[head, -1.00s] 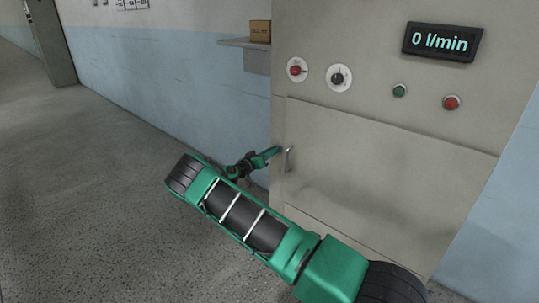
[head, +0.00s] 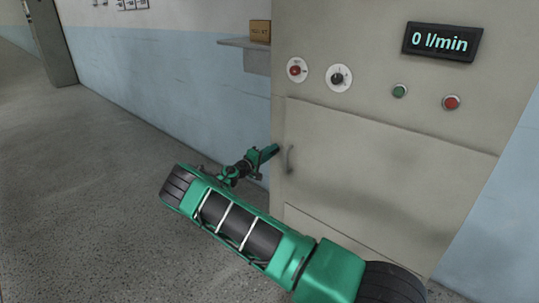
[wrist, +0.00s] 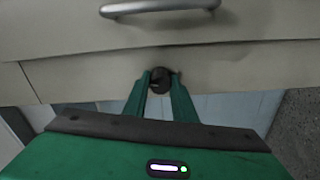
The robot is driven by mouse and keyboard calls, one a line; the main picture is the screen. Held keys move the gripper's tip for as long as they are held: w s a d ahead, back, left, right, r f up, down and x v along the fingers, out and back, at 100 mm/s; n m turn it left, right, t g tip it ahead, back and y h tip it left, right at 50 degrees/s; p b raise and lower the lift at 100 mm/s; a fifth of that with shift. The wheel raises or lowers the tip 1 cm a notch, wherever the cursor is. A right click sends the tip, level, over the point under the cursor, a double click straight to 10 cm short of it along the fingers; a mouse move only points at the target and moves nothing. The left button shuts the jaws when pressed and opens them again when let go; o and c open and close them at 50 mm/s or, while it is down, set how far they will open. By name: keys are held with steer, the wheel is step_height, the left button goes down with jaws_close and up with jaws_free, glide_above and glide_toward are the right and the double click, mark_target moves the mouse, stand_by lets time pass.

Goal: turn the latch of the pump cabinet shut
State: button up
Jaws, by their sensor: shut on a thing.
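The pump cabinet (head: 390,185) is a beige unit with a closed-looking lower door panel and a small handle (head: 290,159) near the panel's left edge. In the wrist view the handle (wrist: 160,7) is a grey bar at the top. The latch (wrist: 161,80) is a small dark round knob at the door's edge, between the two green fingers of my gripper (wrist: 160,92). My gripper is shut on it. In the head view my gripper (head: 268,152) is at the cabinet's left edge, left of the handle, and the latch is hidden there.
Above the door are a red knob (head: 295,70), a black knob (head: 339,77), a green button (head: 399,90), a red button (head: 451,102) and a display (head: 441,41) reading 0 l/min. A shelf (head: 245,43) with a small box (head: 260,31) is on the wall. The floor at left is clear.

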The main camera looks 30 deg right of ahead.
steer(key=shift+w+a+f+n, duration=0.1)
steer(key=shift+f+n, duration=0.05)
steer(key=shift+n, duration=1.15)
steer(key=o, duration=1)
steer(key=shift+f, duration=0.1)
steer(key=shift+o, duration=0.2)
steer(key=v, duration=1)
steer(key=shift+a, duration=0.35)
